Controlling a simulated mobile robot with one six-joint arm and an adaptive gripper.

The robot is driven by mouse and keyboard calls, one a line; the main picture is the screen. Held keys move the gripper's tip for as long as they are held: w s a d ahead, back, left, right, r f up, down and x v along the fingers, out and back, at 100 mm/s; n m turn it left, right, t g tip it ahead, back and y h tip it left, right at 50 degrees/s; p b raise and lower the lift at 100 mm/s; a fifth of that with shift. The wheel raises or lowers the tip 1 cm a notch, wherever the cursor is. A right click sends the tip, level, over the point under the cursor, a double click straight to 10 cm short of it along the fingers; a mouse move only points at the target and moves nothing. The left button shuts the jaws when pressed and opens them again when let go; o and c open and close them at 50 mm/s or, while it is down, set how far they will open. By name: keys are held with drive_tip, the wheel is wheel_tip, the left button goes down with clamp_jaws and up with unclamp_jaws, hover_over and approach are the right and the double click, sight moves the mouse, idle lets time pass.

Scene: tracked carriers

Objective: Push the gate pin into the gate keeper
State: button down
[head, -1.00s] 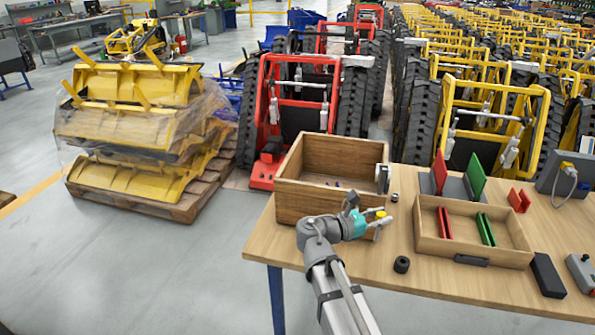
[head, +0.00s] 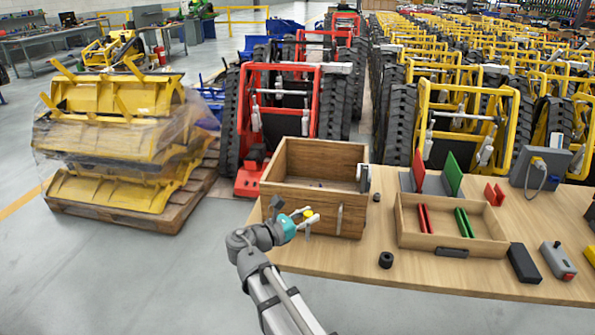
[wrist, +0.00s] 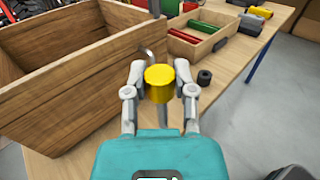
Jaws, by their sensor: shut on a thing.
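My gripper (head: 306,216) is shut on a yellow round-headed piece (wrist: 159,83), which looks like the gate pin. A thin grey shank shows below the yellow head in the wrist view. In the head view the yellow head (head: 308,213) is in front of the front wall of an open wooden box (head: 285,205), near its left part. I cannot tell whether it touches the wall. A grey upright fitting (head: 339,219) is on that front wall, to the right of my gripper. A grey bracket (head: 364,178) is on the box's right wall. I cannot tell which fitting is the gate keeper.
A shallow wooden tray (head: 475,242) with red and green bars lies to the right on the table (head: 345,262). A black ring (head: 386,260) and a black block (head: 524,263) are nearer the front. Open floor (head: 140,275) is at left.

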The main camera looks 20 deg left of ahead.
drive_tip(key=shift+w, duration=0.15)
drive_tip(key=w+a+r+n+t+y+b, duration=0.1)
drive_tip(key=w+n+y, duration=0.3)
drive_tip(key=n, duration=0.5)
drive_tip(key=w+a+r+n+t+y+b, duration=0.1)
drive_tip(key=w+a+r+n+t+y, duration=0.1)
drive_tip(key=n, duration=0.7)
drive_tip(key=w+a+r+n+t+y+b, duration=0.1)
drive_tip(key=w+a+n+t+y, duration=0.3)
drive_tip(key=n+y, duration=0.4)
drive_tip(key=shift+w+a+r+n+y, duration=0.35)
drive_tip(key=shift+w+a, duration=0.2)
drive_tip(key=shift+w, duration=0.65)
drive_tip(key=shift+d, duration=0.15)
drive_tip(key=shift+w+d, duration=0.2)
drive_tip(key=shift+d, duration=0.7)
drive_tip(key=shift+w+d, duration=0.15)
drive_tip(key=shift+d, duration=0.75)
drive_tip(key=shift+w+d, duration=0.2)
drive_tip(key=shift+d, duration=0.7)
